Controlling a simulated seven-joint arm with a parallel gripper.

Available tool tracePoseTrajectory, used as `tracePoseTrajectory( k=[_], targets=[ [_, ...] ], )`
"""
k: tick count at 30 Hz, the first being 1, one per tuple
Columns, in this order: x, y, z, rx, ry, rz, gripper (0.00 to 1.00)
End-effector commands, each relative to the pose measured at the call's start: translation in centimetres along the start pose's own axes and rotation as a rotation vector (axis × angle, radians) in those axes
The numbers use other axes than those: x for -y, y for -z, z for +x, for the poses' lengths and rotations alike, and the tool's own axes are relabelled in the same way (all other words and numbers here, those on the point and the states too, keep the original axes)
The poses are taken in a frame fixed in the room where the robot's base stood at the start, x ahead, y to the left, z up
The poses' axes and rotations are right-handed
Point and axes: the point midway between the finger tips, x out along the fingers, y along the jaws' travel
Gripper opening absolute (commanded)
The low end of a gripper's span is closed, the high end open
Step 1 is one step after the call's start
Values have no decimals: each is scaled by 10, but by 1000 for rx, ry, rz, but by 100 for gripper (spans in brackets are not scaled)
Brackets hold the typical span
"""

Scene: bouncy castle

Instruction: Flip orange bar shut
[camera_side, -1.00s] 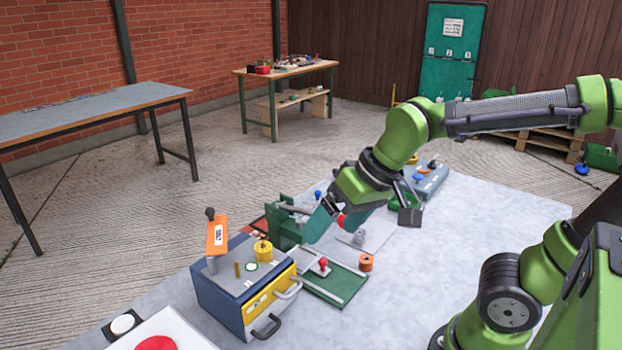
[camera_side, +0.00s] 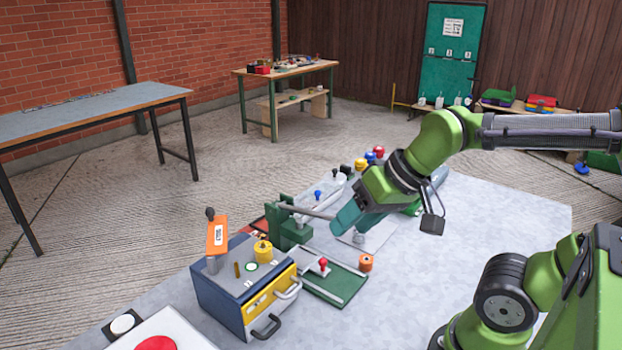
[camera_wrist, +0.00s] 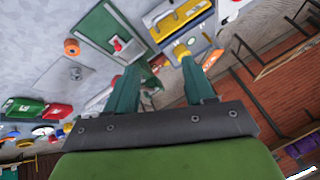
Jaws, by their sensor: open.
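The orange bar (camera_side: 217,235) stands upright with a dark knob on top, at the left end of a blue and grey box (camera_side: 222,290). A white label is on its face. In the wrist view the orange bar (camera_wrist: 212,59) shows just beyond the right fingertip in the picture. My gripper (camera_side: 343,222) is open and empty, above the table to the right of the box, well apart from the bar. In the wrist view its two teal fingers (camera_wrist: 161,64) are spread.
The box top also holds a yellow knob (camera_side: 263,251). A green clamp-like fixture (camera_side: 288,225) with a grey rod stands between box and gripper. A green board with a red knob (camera_side: 323,265) and an orange spool (camera_side: 366,263) lie nearby. The table's right side is clear.

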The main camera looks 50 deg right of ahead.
Motion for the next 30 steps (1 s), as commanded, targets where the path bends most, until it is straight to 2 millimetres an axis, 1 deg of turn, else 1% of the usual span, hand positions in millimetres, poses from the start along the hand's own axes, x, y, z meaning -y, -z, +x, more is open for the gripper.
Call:
tracePoseTrajectory(
  k=[1,5,9,10,14,18,21,27,30],
  targets=[
    [4,7,5,20,-6,-4,45],
    [20,36,16,67,-19,-30,25],
    [43,75,30,116,-27,-105,4],
    [48,83,34,127,-29,-124,0],
    [71,118,53,171,-30,-220,0],
    [95,154,78,216,-26,-337,0],
    [111,176,98,244,-19,-426,0],
    [140,212,136,289,5,-613,0],
    [152,226,148,300,21,-706,0]
  ],
)
